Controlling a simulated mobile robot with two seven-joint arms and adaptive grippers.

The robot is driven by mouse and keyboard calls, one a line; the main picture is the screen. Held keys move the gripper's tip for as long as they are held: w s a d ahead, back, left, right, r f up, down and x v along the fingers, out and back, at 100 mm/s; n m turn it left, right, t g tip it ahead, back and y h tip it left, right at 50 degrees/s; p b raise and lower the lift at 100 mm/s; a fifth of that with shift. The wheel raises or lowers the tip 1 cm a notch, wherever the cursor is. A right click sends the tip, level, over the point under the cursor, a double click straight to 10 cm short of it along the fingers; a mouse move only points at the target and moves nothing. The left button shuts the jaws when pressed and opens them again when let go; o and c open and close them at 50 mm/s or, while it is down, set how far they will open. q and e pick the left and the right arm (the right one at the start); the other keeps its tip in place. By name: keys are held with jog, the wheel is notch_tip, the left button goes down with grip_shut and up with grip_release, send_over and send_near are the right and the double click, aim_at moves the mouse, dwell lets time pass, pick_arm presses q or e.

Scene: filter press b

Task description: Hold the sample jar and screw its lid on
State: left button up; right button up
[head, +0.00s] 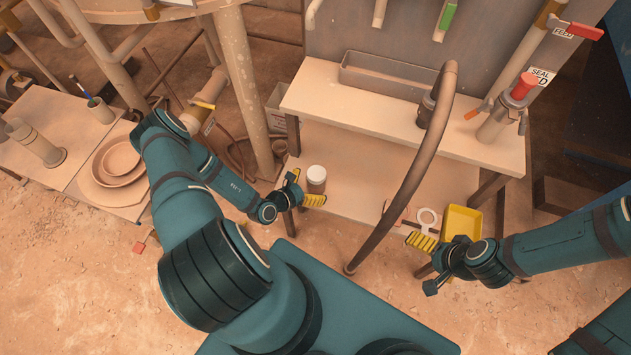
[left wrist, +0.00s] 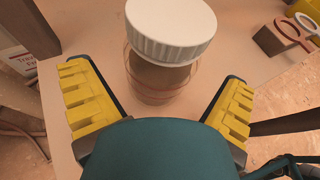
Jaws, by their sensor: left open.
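The sample jar (head: 316,187) stands upright near the left end of the lower bench shelf. Its white lid (head: 316,173) sits on top of it. In the left wrist view the jar body (left wrist: 158,82) is brownish behind a clear outer wall, under the ribbed lid (left wrist: 172,32). I cannot tell whether the lid is threaded on. My left gripper (head: 306,188) is open, its yellow pads on either side of the jar with gaps. It also shows in the left wrist view (left wrist: 158,88). My right gripper (head: 427,264) appears open and empty, well right of the jar.
A yellow tray (head: 461,222) and a pale ring-shaped tool (head: 427,218) lie on the lower shelf near my right gripper. A thick brown hose (head: 408,190) arches between my grippers. The upper shelf (head: 330,100) overhangs behind the jar.

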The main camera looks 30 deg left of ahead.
pick_arm(q)
jog(key=p+v, duration=0.1)
jog(key=v, duration=0.8)
jog(key=shift+s+r, duration=0.15)
jog(key=shift+s, duration=0.2)
jog(key=s+d+r+m+g+h, duration=0.3)
jog(key=d+r+m+g, duration=0.1)
jog(key=d+m+g, duration=0.4)
jog(key=s+d+r+m+g+h, duration=0.35)
jog(key=d+m+g, duration=0.35)
jog(key=d+m, duration=0.3)
jog(key=w+d+r+m+t+y, duration=0.2)
jog(key=w+r+m+y, duration=0.4)
jog(key=m, duration=0.7)
jog(key=shift+w+d+r+t, duration=0.3)
jog(key=shift+w+d+t, duration=0.15)
jog(key=shift+t, duration=0.35)
jog(key=shift+y, duration=0.25)
